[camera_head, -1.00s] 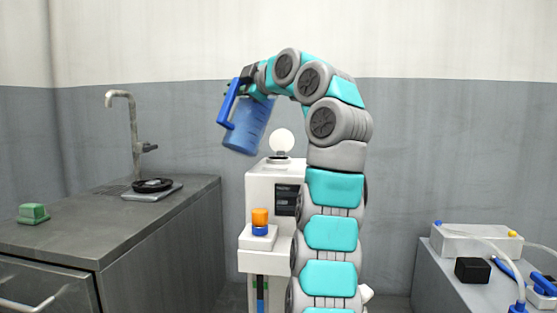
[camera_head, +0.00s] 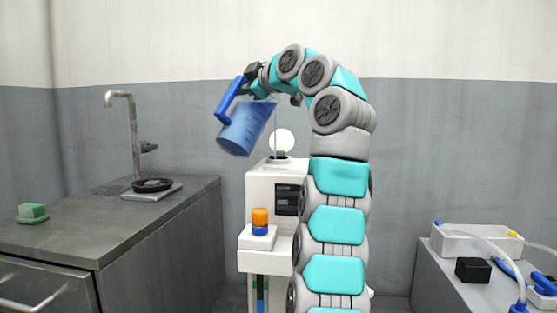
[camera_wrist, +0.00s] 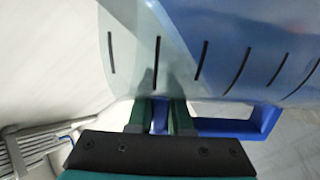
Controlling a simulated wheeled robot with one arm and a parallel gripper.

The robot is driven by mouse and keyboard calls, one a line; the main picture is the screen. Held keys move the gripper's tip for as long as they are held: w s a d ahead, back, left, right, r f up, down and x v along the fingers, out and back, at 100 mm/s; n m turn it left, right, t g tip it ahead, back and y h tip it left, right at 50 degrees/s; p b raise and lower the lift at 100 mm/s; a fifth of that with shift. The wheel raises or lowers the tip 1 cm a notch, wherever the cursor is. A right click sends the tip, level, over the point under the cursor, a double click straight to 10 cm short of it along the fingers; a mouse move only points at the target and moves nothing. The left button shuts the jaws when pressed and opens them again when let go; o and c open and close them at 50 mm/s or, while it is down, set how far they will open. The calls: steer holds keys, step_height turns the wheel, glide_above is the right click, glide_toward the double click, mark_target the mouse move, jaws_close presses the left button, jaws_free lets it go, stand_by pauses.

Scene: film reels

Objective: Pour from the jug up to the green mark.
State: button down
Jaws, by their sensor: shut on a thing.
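The blue translucent jug (camera_head: 246,128) is held in the air, tilted with its rim toward the right, above and left of the white machine (camera_head: 262,187). A thin pale stream (camera_head: 275,132) runs from its rim down to the machine's top, in front of a round white disc (camera_head: 283,141). My gripper (camera_head: 252,73) is shut on the jug's blue handle (camera_head: 229,101). In the wrist view the fingers (camera_wrist: 160,116) pinch the handle, and the jug wall (camera_wrist: 225,55) shows dark graduation lines. A narrow dark strip with blue and greenish parts (camera_head: 261,289) is low on the machine; no green mark is clearly readable.
A grey counter (camera_head: 100,228) at left carries a tap (camera_head: 133,130), a black round dish on a plate (camera_head: 152,186) and a green block (camera_head: 33,213). An orange-and-blue knob (camera_head: 260,220) sits on the machine's ledge. A right bench holds a white box (camera_head: 470,243) and black block (camera_head: 473,270).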

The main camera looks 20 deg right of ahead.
steer(key=shift+w+d+m, duration=0.1)
steer(key=shift+d+m, duration=0.25)
steer(key=shift+m, duration=0.45)
stand_by(0.9)
steer(key=shift+w+d+f+m+g+y, duration=0.15)
steer(key=shift+w+d+f+m+y, duration=0.1)
steer(key=shift+d+f+m, duration=0.3)
steer(key=shift+w+d+f+m+g+y, duration=0.2)
steer(key=shift+d+f+m, duration=0.15)
steer(key=shift+m, duration=0.4)
stand_by(5.0)
